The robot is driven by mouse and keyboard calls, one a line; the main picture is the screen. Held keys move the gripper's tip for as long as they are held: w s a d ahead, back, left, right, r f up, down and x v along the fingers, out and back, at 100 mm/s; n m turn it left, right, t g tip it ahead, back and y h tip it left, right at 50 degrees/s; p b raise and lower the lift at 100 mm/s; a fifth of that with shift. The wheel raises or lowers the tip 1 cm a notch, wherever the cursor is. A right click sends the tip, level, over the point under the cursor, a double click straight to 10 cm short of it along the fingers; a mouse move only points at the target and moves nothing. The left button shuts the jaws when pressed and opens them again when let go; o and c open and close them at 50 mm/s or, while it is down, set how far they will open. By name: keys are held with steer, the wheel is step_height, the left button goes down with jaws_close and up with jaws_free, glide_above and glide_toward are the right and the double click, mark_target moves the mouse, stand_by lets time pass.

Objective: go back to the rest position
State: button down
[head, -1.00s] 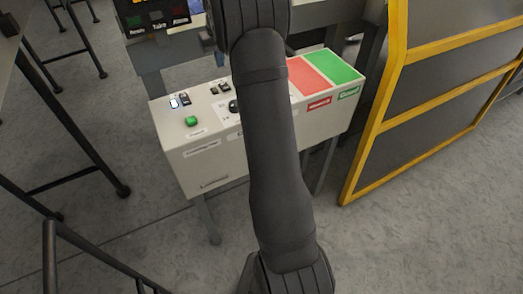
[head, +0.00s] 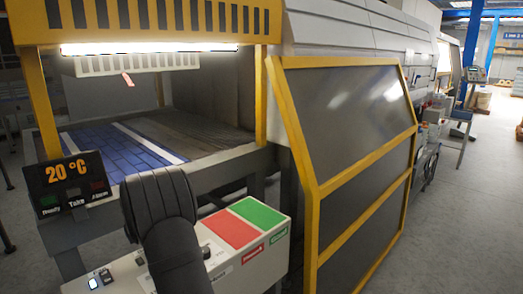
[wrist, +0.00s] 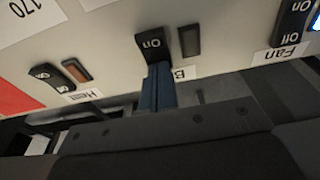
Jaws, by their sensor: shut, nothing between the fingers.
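My gripper (wrist: 159,88) shows in the wrist view as narrow blue fingers, shut and empty. The label beside that switch is partly hidden behind the fingers, with only a "B" readable. In the head view my arm stands in front of the white control box (head: 240,262), and the gripper is not visible there.
A Heat switch (wrist: 61,76) and a Fan switch (wrist: 293,22) flank the middle switch. The box carries red (head: 230,230) and green (head: 258,213) fields. A display (head: 72,178) reads 20 °C. A yellow-framed guard (head: 345,140) stands to the right; open floor lies beyond.

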steer(key=shift+r, duration=0.1)
step_height(320, 180, up, 6)
steer(key=shift+r, duration=0.15)
step_height(320, 180, down, 6)
steer(key=shift+f, duration=0.25)
step_height(320, 180, up, 9)
steer(key=w+d+r+m+t, duration=0.1)
steer(key=d+r, duration=0.3)
steer(key=d, duration=0.7)
steer(key=w+d+r+m, duration=0.1)
steer(key=d+r, duration=0.3)
steer(key=d, duration=0.7)
steer(key=shift+w+r+m+t, duration=0.3)
steer(key=shift+w+m+t, duration=0.1)
steer(key=shift+m, duration=0.1)
steer(key=a+f+n, duration=0.1)
steer(key=a+f, duration=0.1)
steer(key=a, duration=0.4)
steer(key=s+a+f+g, duration=0.1)
steer(key=a+f, duration=0.2)
steer(key=a, duration=0.3)
steer(key=a+f+n, duration=0.1)
steer(key=a+f, duration=0.1)
steer(key=a, duration=0.4)
steer(key=shift+s+a+f+n, duration=0.3)
steer(key=shift+s+a+f, duration=0.1)
